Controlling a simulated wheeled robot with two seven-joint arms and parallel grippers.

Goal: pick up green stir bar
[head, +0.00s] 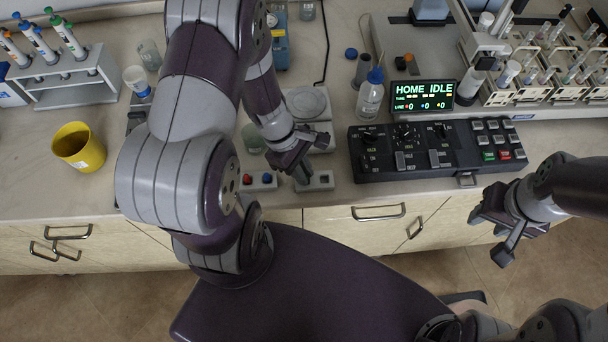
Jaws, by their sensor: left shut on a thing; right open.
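My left gripper (300,170) reaches down at the front edge of the bench, over a small grey holder (318,181). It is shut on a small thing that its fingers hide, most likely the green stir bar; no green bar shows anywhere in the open. A red piece (247,179) and a blue piece (267,178) sit in the holder just left of the gripper. My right gripper (492,234) is open and empty, in front of the bench at the right, away from the holder.
A black control panel (374,164) lies right of the holder, with a lit display (420,95) behind it. A wash bottle (370,95) and a round-topped device (308,104) stand behind. A yellow cup (78,147) and a pipette rack (75,91) stand at the left.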

